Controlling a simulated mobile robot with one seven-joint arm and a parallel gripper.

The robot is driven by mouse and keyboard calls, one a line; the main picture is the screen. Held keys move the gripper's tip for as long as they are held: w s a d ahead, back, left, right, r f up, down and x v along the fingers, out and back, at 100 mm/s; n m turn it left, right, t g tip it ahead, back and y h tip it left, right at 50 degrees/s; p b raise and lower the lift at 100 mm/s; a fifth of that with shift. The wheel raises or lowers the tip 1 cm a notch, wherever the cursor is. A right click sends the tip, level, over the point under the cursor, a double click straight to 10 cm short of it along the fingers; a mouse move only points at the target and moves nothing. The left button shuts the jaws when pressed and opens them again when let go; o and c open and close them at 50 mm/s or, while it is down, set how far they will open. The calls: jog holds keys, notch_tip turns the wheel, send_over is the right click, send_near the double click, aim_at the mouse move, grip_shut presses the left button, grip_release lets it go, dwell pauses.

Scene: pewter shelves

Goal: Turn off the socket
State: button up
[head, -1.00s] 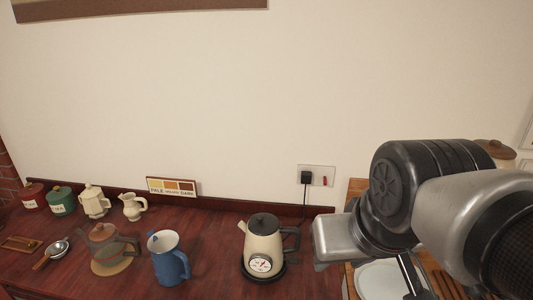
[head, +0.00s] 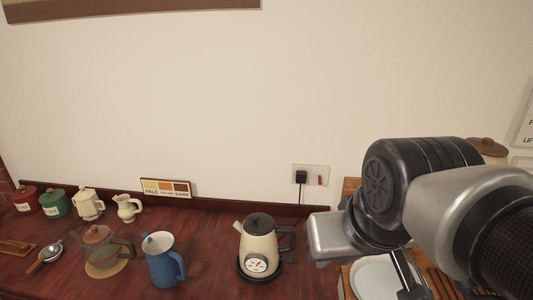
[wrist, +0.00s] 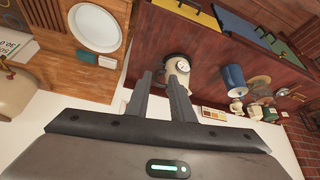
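The socket (head: 311,174) is a pale plate on the wall behind the counter, right of centre in the head view. A black plug (head: 301,177) sits in its left side, with a cord hanging down. A small red switch (head: 320,180) shows on its right side; its position is too small to tell. My gripper (wrist: 160,76) is open and empty in the wrist view, its two fingers apart. I cannot make out the socket in the wrist view.
A cream kettle (head: 255,245) stands on the counter below the socket, and a blue jug (head: 162,262) is left of it. A white plate (head: 372,280) lies on a wooden surface below my arm. The wall above the socket is clear.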

jog(key=w+d+f+n+t+b, duration=0.1)
jog(key=w+f+n+b, duration=0.1)
jog(key=w, duration=0.3)
jog(key=w+d+f+n+t+b, duration=0.1)
jog(key=w+d+f+n+b, duration=0.1)
jog(key=w+b, duration=0.2)
jog(key=w+d+f+n+t+h+b, duration=0.1)
jog(key=w+f+n+b, duration=0.1)
jog(key=w, duration=0.6)
jog(key=shift+w+d+f+t+b, duration=0.1)
jog(key=shift+d+f+t+b, duration=0.15)
jog(key=shift+t+b, duration=0.2)
grip_shut()
jog(key=w+d+f+n+t+y+b, duration=0.1)
jog(key=w+d+f+n+t+b, duration=0.1)
jog(key=w+f+n+t+b, duration=0.3)
jog(key=w+d+f+n+t+y+b, duration=0.1)
jog(key=w+d+f+n+t+b, duration=0.2)
jog(key=w+f+n+b, duration=0.9)
jog(key=w+f+n+t, duration=0.2)
jog(key=w+f+n, duration=0.1)
jog(key=w, duration=0.3)
jog(key=shift+w+y, duration=0.2)
jog(key=shift+y, duration=0.2)
